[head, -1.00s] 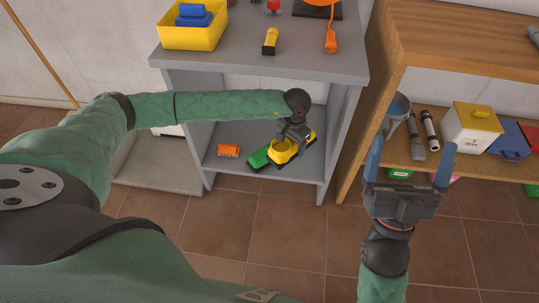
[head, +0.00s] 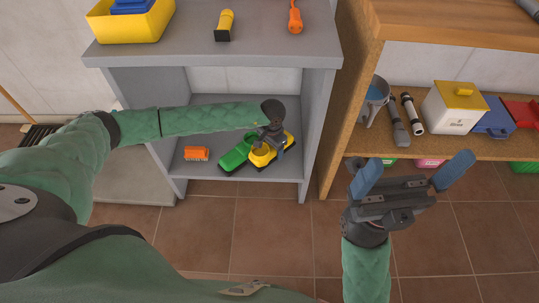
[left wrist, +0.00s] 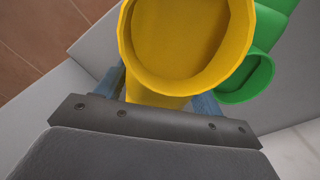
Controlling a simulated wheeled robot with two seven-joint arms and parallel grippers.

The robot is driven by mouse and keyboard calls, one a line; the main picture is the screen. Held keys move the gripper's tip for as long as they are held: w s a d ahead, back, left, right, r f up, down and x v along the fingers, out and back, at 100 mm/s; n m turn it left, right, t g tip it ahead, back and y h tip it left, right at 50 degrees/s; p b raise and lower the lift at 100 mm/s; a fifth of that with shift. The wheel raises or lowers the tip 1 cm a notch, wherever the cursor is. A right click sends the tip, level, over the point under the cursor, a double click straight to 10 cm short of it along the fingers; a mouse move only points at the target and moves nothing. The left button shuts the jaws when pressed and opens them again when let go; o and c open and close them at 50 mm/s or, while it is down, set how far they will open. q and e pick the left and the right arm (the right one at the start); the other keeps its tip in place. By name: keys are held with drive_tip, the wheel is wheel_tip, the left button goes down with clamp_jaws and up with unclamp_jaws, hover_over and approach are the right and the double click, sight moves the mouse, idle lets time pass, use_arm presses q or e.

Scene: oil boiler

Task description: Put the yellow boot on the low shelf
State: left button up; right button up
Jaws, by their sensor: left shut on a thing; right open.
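The yellow boot (head: 262,156) is inside the low shelf (head: 222,172) of the grey unit, with its sole toward the right. My left gripper (head: 277,146) is shut on it. In the left wrist view the boot's open top (left wrist: 188,40) faces the camera, between the blue fingers. I cannot tell whether the boot bears on the shelf board. A green boot (head: 236,153) is close beside it on the left. My right gripper (head: 410,174) is open and empty in front of the wooden shelf unit.
An orange brush-like object (head: 196,153) lies on the low shelf at the left. The grey top (head: 190,40) above carries a yellow bin (head: 131,24) and tools. The wooden shelf (head: 460,148) at the right holds a bucket (head: 377,98), flashlights and boxes.

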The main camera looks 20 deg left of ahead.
sight(271, 154)
use_arm(q)
wheel_tip(271, 154, down, 4)
drive_tip(key=shift+r+b, duration=0.2)
drive_tip(key=shift+b, duration=0.2)
drive_tip(key=shift+f, duration=0.2)
drive_tip(key=shift+r, duration=0.1)
drive_tip(key=shift+f, duration=0.2)
drive_tip(key=o, duration=0.9)
